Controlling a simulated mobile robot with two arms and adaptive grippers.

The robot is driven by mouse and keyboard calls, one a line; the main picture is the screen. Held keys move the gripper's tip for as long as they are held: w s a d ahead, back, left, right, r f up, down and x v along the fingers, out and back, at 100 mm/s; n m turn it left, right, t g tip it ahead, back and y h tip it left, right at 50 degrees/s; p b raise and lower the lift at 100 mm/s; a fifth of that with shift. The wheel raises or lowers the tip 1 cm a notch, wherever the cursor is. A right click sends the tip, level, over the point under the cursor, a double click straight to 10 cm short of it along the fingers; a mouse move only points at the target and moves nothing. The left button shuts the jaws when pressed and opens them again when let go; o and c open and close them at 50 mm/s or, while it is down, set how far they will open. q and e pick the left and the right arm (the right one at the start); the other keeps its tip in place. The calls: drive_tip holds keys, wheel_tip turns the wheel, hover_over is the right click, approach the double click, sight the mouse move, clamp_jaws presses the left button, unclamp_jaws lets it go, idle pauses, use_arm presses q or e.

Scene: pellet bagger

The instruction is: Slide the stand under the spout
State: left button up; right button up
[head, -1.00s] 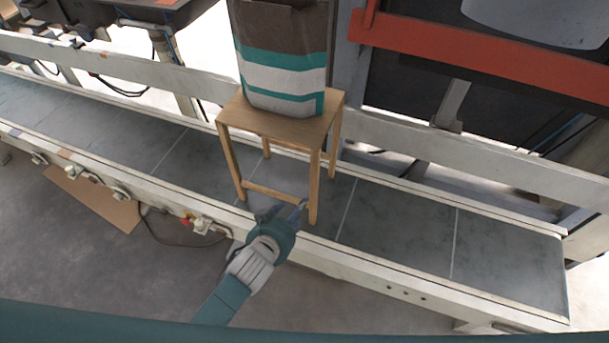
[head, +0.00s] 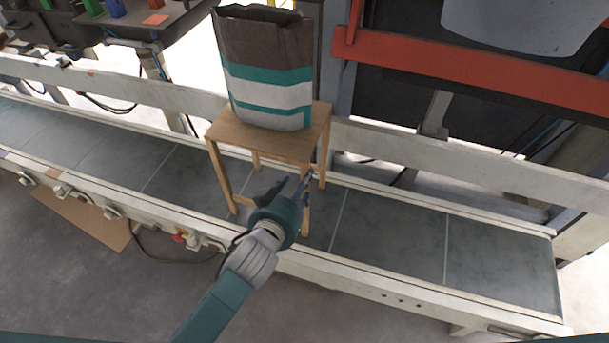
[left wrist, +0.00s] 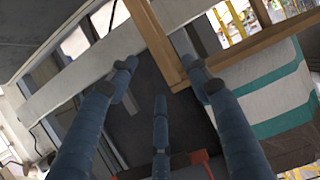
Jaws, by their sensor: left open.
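The wooden stand (head: 225,131) stands upright on the grey conveyor belt, with a brown, white and teal bag (head: 270,75) upright on its top. My left gripper (head: 288,188) is open at the front of the stand, its fingers overlapping the front right leg and lower rail. In the left wrist view, my left gripper (left wrist: 160,78) shows spread blue fingers with a wooden bar of the stand (left wrist: 155,42) close beyond them. The bag (left wrist: 275,95) is at right there. I cannot tell whether a finger touches the wood. No spout is clearly identifiable. My right gripper is out of view.
The conveyor belt (head: 390,235) runs across the view, with a pale front rail (head: 350,283) and rear rail (head: 440,155). An orange-red beam (head: 470,62) and a grey rounded part (head: 530,20) are at upper right. The belt right of the stand is clear.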

sight(295, 148)
use_arm(q)
drive_tip(key=x, duration=0.8)
clamp_jaws()
